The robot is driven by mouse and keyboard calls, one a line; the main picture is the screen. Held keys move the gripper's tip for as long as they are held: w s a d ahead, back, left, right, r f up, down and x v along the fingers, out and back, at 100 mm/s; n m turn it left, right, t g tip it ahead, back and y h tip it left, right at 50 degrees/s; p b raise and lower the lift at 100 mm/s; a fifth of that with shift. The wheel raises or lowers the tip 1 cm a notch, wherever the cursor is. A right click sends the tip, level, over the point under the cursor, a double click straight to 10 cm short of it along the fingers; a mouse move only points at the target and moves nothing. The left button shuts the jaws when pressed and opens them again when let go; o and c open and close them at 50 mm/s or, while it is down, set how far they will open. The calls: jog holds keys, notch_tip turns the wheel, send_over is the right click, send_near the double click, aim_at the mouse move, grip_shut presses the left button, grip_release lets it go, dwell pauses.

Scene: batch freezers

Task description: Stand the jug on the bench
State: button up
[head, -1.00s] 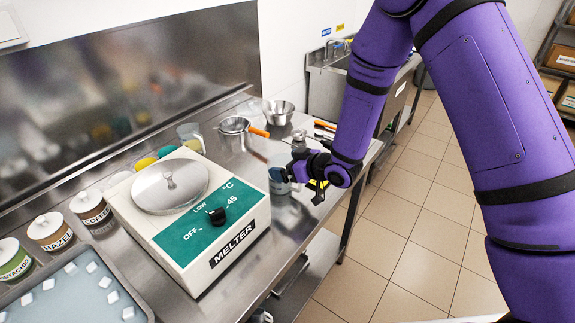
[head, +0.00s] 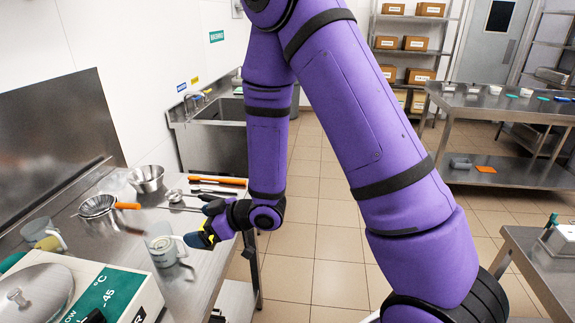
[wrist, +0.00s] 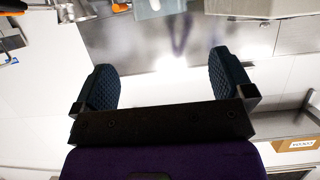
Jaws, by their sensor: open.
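A clear jug (head: 161,250) with a pale handle stands upright on the steel bench (head: 205,268), near its front edge. My gripper (head: 198,238) is just right of the jug, close to its handle side; the head view does not show clearly whether they touch. In the wrist view the two dark padded fingers of my gripper (wrist: 163,88) are wide apart with nothing between them. A pale object (wrist: 157,8), cut off at the top edge there, lies beyond the fingertips; I cannot tell what it is.
The melter (head: 118,295) stands left of the jug, with another jug (head: 40,232) behind it. A strainer (head: 97,206), a steel bowl (head: 146,178) and orange-handled tools (head: 218,182) lie farther back. A sink (head: 215,110) is beyond.

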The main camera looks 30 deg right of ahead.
jog(key=s+d+r+m+t+h, duration=0.15)
jog(key=d+r+m+h, duration=0.55)
jog(key=d+r, duration=0.95)
jog(key=s+d+r+m+g+h, duration=0.1)
jog(key=s+r, duration=0.5)
jog(key=s, duration=0.6)
jog(key=s+d+r+m+g+h, duration=0.2)
jog(key=s+r, duration=0.3)
jog(key=s, duration=0.7)
jog(key=shift+s+d+r+g+h, duration=0.2)
jog(key=shift+d+r+g+h, duration=0.15)
jog(key=shift+g, duration=0.4)
